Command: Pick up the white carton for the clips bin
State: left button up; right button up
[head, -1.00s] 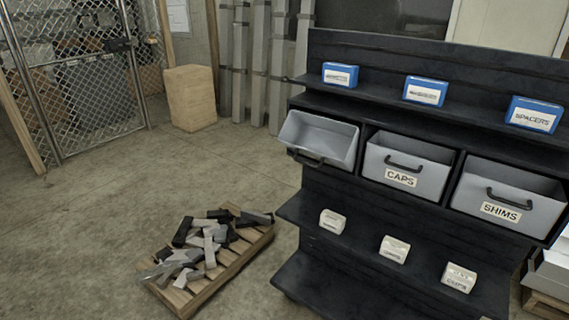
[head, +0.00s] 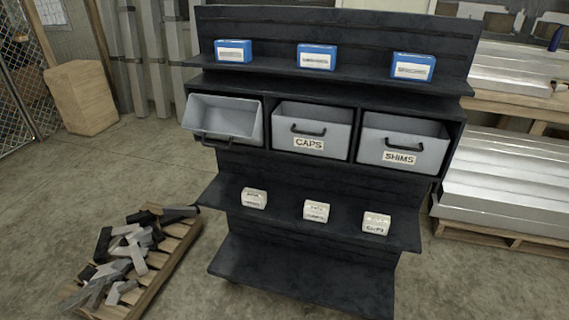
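Three white cartons stand in a row on the lower shelf of a dark rack: a left carton (head: 254,199), a middle carton (head: 316,211) and a right carton (head: 376,223). Their labels are small and blurred; the right one's seems to start with C, but I cannot read any surely. Above them are three grey bins. The left bin (head: 228,118) is tipped forward, looks empty, and shows no readable label. The middle bin (head: 330,143) reads CAPS and the right bin (head: 388,172) reads SHIMS. Neither of my grippers is in view.
Three blue boxes (head: 317,57) stand on the rack's upper shelf. The bottom shelf (head: 300,275) is bare. A pallet of metal offcuts (head: 165,262) lies on the floor at left. Stacked aluminium profiles (head: 510,185) are at right.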

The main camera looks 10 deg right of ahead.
aim_at(372, 223)
jog(key=z, duration=0.35)
jog(key=l+z, duration=0.15)
jog(key=z, duration=0.55)
jog(key=i, duration=0.05)
